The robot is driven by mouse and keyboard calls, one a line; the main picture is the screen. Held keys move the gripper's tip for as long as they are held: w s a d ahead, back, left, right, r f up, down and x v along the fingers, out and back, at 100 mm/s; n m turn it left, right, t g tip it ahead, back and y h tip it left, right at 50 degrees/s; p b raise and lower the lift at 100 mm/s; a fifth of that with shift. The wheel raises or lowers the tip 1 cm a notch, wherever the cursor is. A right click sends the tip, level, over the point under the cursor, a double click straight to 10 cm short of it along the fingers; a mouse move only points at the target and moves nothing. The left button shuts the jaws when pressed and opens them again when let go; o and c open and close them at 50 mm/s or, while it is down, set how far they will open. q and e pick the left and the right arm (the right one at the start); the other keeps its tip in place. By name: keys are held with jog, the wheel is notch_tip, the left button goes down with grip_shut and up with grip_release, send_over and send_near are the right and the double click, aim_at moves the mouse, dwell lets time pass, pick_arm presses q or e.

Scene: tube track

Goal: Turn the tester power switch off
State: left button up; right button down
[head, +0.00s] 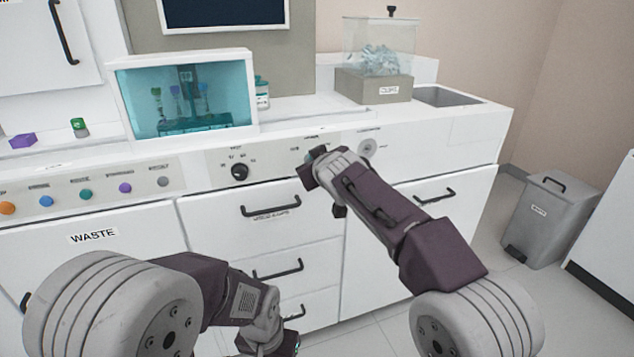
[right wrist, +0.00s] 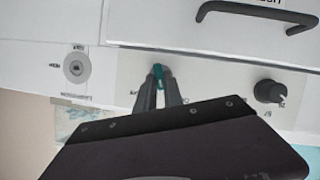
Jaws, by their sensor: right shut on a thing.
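The tester power switch (right wrist: 157,70) shows in the right wrist view as a small teal lever on the pale control panel (right wrist: 205,75). My right gripper (right wrist: 160,84) has its two dark fingers closed around the lever. In the head view my right gripper (head: 312,165) is up against the counter-front panel (head: 272,160), right of the black knob (head: 239,171), and hides the switch. Whether the switch stands at on or off cannot be read. My left gripper (head: 290,345) is low at the bottom edge, mostly hidden by its own arm and cut off.
A round lock plate (head: 368,147) is just right of my right gripper. Drawers with black handles (head: 270,207) lie below the panel. A lit teal tester cabinet (head: 186,95) and a clear-lidded box (head: 375,85) stand on the counter. A grey bin (head: 540,220) stands at right.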

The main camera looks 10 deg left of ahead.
jog(key=n+b, duration=0.1)
jog(key=b, duration=0.1)
jog(key=n+t+h+b, duration=0.1)
jog(key=n, duration=0.1)
jog(key=shift+s+a+f+t+b, duration=0.15)
jog(key=shift+a+f+t+b, duration=0.05)
jog(key=shift+f+t+b, duration=0.15)
jog(key=shift+r+n+h, duration=0.1)
jog(key=shift+n+h, duration=0.2)
jog(key=shift+n, duration=0.1)
jog(key=c, duration=1.5)
grip_release()
jog(key=shift+o, duration=0.2)
jog(key=b+v, duration=0.1)
jog(key=v, duration=0.8)
